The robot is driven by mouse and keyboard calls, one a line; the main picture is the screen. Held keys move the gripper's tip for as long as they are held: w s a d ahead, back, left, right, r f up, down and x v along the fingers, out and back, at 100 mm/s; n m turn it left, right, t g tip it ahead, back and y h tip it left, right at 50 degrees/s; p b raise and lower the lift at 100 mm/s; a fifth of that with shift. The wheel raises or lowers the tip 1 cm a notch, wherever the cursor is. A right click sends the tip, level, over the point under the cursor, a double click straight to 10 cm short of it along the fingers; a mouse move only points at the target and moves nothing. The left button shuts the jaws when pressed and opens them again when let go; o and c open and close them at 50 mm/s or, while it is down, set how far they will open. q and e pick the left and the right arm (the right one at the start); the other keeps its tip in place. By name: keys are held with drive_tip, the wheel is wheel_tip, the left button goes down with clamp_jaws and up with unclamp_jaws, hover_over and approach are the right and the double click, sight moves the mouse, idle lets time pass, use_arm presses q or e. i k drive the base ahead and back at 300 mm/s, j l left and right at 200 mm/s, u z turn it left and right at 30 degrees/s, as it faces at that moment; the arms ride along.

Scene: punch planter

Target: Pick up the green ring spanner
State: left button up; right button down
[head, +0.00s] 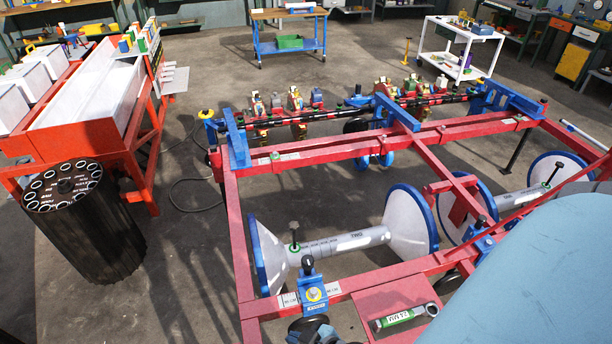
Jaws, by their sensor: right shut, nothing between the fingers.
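The green ring spanner (399,317) lies on a red-brown plate (385,296) at the bottom of the head view. Its green handle carries a white label, and its metal ring end points right, next to my large light blue arm. My right gripper (447,282) shows only as a small dark part beside that arm, just above the ring end. It is shut and holds nothing, and most of it is hidden. The spanner appears to rest free on the plate.
The red planter frame (350,147) surrounds the plate, with a blue clamp (312,291) to its left. White cone-shaped discs (408,222) on a grey shaft stand behind. A black ribbed drum (82,235) stands at left. Open floor lies between drum and frame.

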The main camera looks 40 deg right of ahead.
sight(408, 315)
drive_tip(key=z, duration=1.25)
